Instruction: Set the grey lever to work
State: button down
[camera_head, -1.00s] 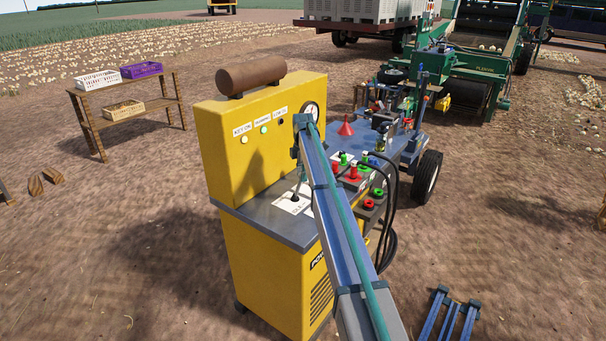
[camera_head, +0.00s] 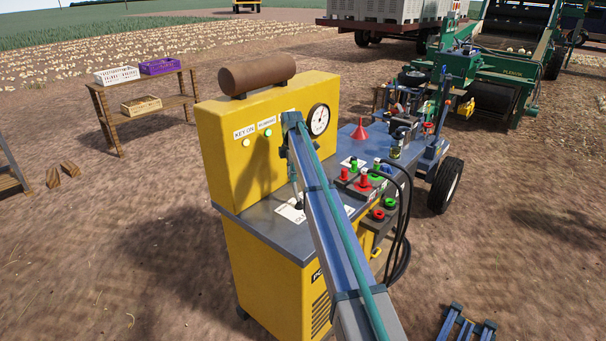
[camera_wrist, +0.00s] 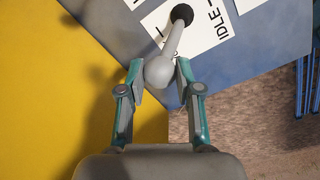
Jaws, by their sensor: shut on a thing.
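The grey lever (camera_wrist: 159,70) stands out of a black boot (camera_wrist: 182,14) on the grey top of the yellow power unit. In the wrist view its round knob sits between the fingers of my gripper (camera_wrist: 161,73), which is shut on it. A white plate (camera_wrist: 202,30) marked "IDLE" lies around the boot. In the head view the lever's boot (camera_head: 298,206) shows just left of my arm, and the lever's upper part is partly hidden by my wrist.
The yellow panel (camera_head: 225,140) rises behind the lever, with lit green lamps, a dial gauge (camera_head: 318,120) and a brown cylinder (camera_head: 256,73) on top. To the right are a red funnel (camera_head: 360,129), red and green couplings (camera_head: 364,180) and black hoses (camera_head: 405,215).

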jog(key=shift+w+a, duration=0.4)
jog(key=shift+w, duration=0.1)
jog(key=shift+w+a, duration=0.1)
jog(key=shift+a, duration=0.1)
jog(key=c, duration=1.2)
grip_release()
jog(key=shift+c, duration=0.2)
jog(key=o, duration=0.5)
jog(key=shift+w+a+f, duration=0.15)
jog(key=shift+a+f, duration=0.05)
jog(key=shift+f, duration=0.05)
jog(key=shift+c, duration=0.2)
jog(key=shift+d, duration=0.15)
jog(key=shift+s, duration=0.2)
jog(key=shift+d+r, duration=0.1)
jog(key=shift+r, duration=0.1)
notch_tip(320, 180, up, 12)
jog(key=shift+s+f, duration=0.15)
jog(key=shift+s, duration=0.15)
